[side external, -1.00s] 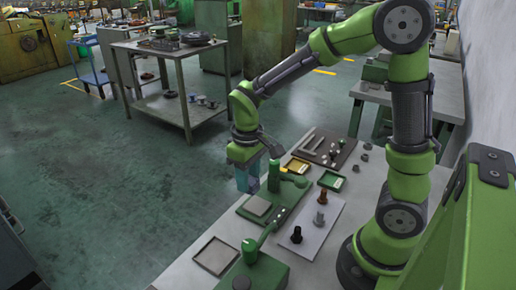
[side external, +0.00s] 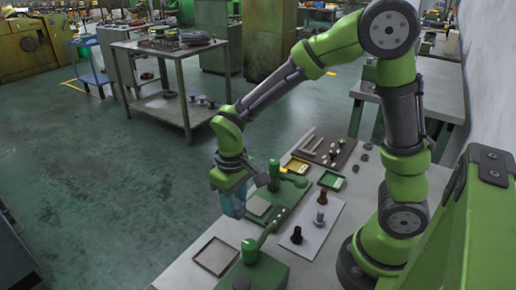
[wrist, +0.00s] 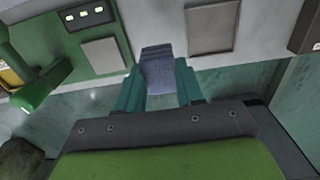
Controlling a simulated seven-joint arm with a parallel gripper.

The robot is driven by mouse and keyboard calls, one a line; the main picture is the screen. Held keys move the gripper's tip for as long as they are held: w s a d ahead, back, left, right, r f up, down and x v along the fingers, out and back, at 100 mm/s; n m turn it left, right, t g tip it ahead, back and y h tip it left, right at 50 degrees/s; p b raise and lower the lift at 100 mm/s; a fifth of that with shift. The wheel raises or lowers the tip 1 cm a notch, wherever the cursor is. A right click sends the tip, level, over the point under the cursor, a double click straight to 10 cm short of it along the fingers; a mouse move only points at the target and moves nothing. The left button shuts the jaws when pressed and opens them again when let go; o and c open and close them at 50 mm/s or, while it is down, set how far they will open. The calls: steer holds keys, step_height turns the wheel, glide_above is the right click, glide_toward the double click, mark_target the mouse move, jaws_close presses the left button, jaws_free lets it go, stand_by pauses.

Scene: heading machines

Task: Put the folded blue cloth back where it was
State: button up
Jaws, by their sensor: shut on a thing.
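The folded blue cloth (wrist: 157,70) shows in the wrist view between the two teal fingers of my gripper (wrist: 159,88). My gripper is shut on it and its far end sticks out past the fingertips. The cloth is hard to make out there. The tray (wrist: 212,26) also shows in the wrist view, to the right of the cloth, and it looks empty.
A green hand press (side external: 282,204) with a grey plate (side external: 258,206) stands close to my gripper. A second green press (side external: 255,268) is near the front. A white sheet (side external: 318,226) with several small parts, yellow (side external: 296,167) and green (side external: 331,181) trays, and a dark board (side external: 323,149) lie behind.

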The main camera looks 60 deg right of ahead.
steer(key=shift+f, duration=3.55)
steer(key=shift+f, duration=0.15)
steer(key=o, duration=1)
step_height(320, 180, up, 12)
steer(key=shift+r, duration=0.15)
steer(key=s+d+r+m+t, duration=0.1)
steer(key=s+r+t, duration=0.1)
steer(key=s+r, duration=0.1)
steer(key=s+d+r+m+t+y, duration=0.1)
steer(key=s+r+t, duration=0.1)
steer(key=s+r, duration=0.1)
steer(key=s+d+r+m+t+y, duration=0.1)
steer(key=s+d+r+m+t, duration=0.1)
steer(key=r, duration=0.3)
steer(key=shift+s+d+t, duration=0.1)
steer(key=shift+s+t, duration=0.5)
steer(key=shift+s, duration=0.15)
